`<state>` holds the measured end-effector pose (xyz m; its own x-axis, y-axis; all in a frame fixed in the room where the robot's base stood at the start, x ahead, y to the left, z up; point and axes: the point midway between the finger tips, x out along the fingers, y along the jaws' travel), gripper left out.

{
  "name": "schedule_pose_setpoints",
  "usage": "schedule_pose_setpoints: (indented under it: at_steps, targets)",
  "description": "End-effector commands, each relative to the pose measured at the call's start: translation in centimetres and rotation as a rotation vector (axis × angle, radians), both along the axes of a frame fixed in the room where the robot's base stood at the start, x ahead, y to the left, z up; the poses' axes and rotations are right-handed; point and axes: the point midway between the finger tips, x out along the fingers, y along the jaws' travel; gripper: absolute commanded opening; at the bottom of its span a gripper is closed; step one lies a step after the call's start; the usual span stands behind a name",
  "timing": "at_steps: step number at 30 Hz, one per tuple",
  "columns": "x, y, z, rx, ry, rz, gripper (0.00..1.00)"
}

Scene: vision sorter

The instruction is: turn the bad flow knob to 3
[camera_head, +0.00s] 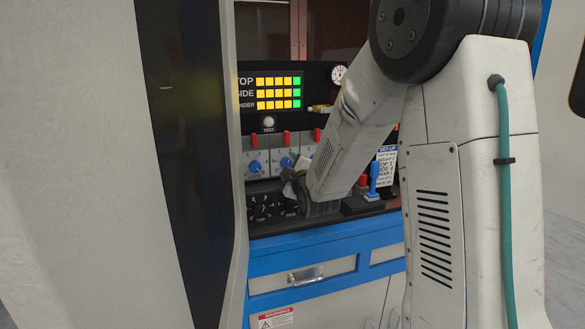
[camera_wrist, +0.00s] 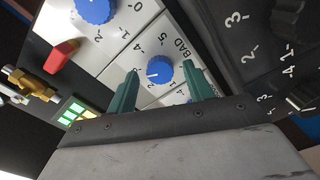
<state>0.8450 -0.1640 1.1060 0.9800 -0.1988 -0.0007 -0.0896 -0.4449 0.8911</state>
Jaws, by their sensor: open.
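The bad flow knob (camera_wrist: 160,71) is a round blue dial on a white panel labelled BAD in the wrist view. Its white mark points left, seemingly near the 2; the exact setting is hard to read. My gripper (camera_wrist: 161,77) is open, with one green finger on each side of the knob. Whether the fingers touch it cannot be told. In the head view my gripper (camera_head: 293,187) is low at the panel, mostly hidden by my wrist and arm, and the bad knob cannot be made out there.
Another blue knob (camera_wrist: 92,10) and a red lever (camera_wrist: 58,56) are close by. A brass fitting (camera_wrist: 31,83) juts out. A black panel with dark dials (camera_head: 265,207) lies below the blue knobs. A blue-handled stand (camera_head: 374,180) is to the right.

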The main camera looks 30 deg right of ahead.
Motion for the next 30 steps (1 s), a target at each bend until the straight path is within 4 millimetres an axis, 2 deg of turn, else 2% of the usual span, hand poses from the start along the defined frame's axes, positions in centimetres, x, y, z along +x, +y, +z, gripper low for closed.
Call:
schedule_pose_setpoints:
  at_steps: [5,12,16,21,30]
  targets:
    - [-1.5,0.3,0.1,0.000,-0.001,0.000,0.52]
    - [-5.6,1.1,0.0,0.000,0.000,0.000,0.52]
    - [-7.1,1.4,0.0,0.000,0.001,0.000,0.52]
    - [-7.8,1.6,0.0,0.000,0.000,0.000,0.52]
    - [-7.8,1.6,0.0,0.000,0.000,0.000,0.52]
